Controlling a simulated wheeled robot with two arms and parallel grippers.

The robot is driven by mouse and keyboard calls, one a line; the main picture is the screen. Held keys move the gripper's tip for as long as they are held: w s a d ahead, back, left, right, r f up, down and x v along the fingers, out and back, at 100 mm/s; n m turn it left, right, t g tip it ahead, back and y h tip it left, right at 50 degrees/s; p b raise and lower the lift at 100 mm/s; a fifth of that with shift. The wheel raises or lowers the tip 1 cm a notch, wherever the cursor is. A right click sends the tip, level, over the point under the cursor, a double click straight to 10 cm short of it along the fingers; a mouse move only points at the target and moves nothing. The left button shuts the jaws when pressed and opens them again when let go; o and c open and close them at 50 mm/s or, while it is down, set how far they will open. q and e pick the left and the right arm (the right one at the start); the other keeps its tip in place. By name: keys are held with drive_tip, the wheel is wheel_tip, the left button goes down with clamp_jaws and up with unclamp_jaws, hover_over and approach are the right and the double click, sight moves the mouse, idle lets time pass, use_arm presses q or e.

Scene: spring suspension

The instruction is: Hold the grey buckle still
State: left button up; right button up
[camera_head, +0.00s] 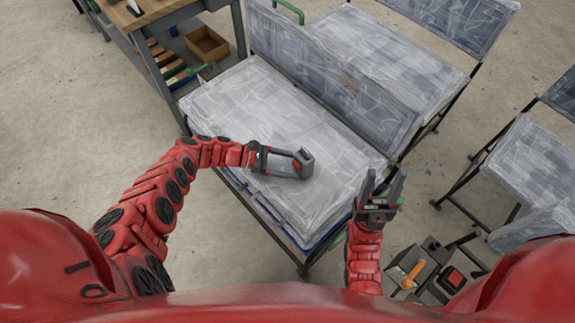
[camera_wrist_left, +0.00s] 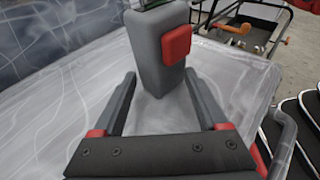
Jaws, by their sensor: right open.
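The grey buckle (camera_wrist_left: 150,55), an upright grey block with a red button, stands on the seat and fills the space between my left fingertips in the left wrist view. In the head view, the grey buckle (camera_head: 305,159) is at the end of my left gripper (camera_head: 297,164). The left fingers lie one on each side of it. I cannot tell whether they press on it or leave a thin gap. My right gripper (camera_head: 382,190) is open and empty, fingers pointing up, near the right end of the seat and apart from the buckle.
The plastic-wrapped seat (camera_head: 235,105) has bare room left of the buckle, with its backrest (camera_head: 330,90) behind. A workbench (camera_head: 165,18) stands at upper left. More wrapped seats (camera_head: 535,160) stand right. A dark box with an orange handle (camera_head: 410,274) is at lower right.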

use_arm(q)
drive_tip(key=shift+c, duration=0.2)
clamp_jaws()
idle(1.1)
drive_tip(key=shift+o, duration=2.2)
unclamp_jaws()
